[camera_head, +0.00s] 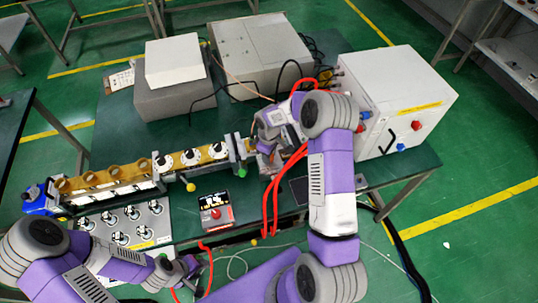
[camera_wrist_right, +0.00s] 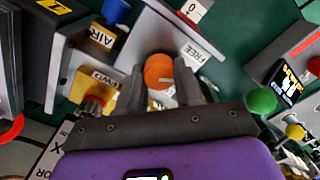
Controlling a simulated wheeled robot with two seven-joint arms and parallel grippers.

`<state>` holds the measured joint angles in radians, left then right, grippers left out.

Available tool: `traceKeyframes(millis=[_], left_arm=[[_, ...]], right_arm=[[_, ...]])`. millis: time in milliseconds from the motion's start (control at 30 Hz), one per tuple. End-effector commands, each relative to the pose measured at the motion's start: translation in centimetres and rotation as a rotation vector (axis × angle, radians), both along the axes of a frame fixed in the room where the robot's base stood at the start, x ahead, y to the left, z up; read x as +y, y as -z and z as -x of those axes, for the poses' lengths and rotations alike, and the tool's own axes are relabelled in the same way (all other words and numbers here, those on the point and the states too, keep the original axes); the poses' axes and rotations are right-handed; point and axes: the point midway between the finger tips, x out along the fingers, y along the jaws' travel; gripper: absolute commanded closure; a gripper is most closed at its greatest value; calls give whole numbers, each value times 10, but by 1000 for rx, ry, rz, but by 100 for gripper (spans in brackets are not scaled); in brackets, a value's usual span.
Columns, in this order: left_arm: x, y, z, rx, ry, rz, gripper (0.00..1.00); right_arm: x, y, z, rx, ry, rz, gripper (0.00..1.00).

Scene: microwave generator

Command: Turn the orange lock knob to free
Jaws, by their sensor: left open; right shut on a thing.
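The orange lock knob (camera_wrist_right: 158,71) shows in the right wrist view between the two dark fingers of my right gripper (camera_wrist_right: 160,88), which is shut on it. A white FREE label (camera_wrist_right: 196,53) is on the grey plate to the right of the knob. In the head view my right gripper (camera_head: 268,150) is at the right end of the fixture row, and I cannot make out the knob there. My left gripper (camera_head: 180,272) is open and empty at the bottom left, in front of the panel of knobs.
A white box (camera_head: 395,95) with red and blue buttons stands at the right. Red hoses (camera_head: 272,205) hang beside my right gripper. A small black-screened meter (camera_head: 215,208) and a silver knob panel (camera_head: 125,222) lie at the front. In the right wrist view, a green ball (camera_wrist_right: 262,100) is close right.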

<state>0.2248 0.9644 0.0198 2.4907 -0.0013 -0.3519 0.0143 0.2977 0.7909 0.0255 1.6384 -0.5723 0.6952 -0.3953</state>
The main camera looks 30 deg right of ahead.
Motion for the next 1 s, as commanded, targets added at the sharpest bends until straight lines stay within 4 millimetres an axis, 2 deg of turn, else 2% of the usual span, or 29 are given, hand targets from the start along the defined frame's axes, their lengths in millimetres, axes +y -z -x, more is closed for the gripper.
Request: traceKeyframes(millis=[400, 433, 600, 867, 1000], left_arm=[[0, 0, 0, 0, 0, 0, 57], [0, 0, 0, 0, 0, 0, 57], [0, 0, 0, 0, 0, 0, 57], [0, 0, 0, 0, 0, 0, 57], [0, 0, 0, 0, 0, 0, 57]], right_arm=[[1, 0, -1, -3, -12, -1, 96], [1, 0, -1, -3, -12, -1, 64], [1, 0, -1, -2, -11, -1, 40], [0, -1, 0, -1, -9, -1, 40], [0, -13, -1, -4, -9, 1, 40]])
